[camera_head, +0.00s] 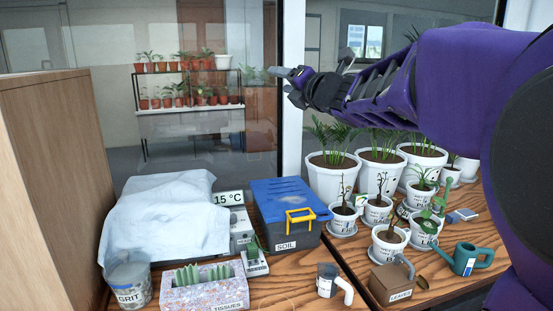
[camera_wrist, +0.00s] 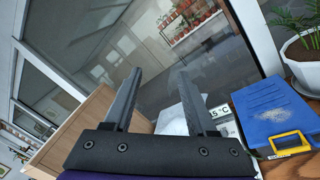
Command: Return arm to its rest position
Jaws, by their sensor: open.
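My purple arm reaches in from the right in the head view, raised above the table of pots. My gripper (camera_head: 281,77) is at its far left end, in front of the window glass and well above the blue-lidded soil bin. In the wrist view my gripper (camera_wrist: 155,100) shows two dark fingers spread apart with nothing between them. Beyond the fingers are the glass and part of the white cloth. The gripper touches nothing that I can see.
Below stand the soil bin (camera_head: 285,228), the draped white cloth (camera_head: 155,220), a grit tub (camera_head: 129,285) and a tissues box (camera_head: 205,292). Several white palm pots (camera_head: 325,180) stand under my forearm. A wooden cabinet (camera_head: 50,190) is at the left. The air around the gripper is free.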

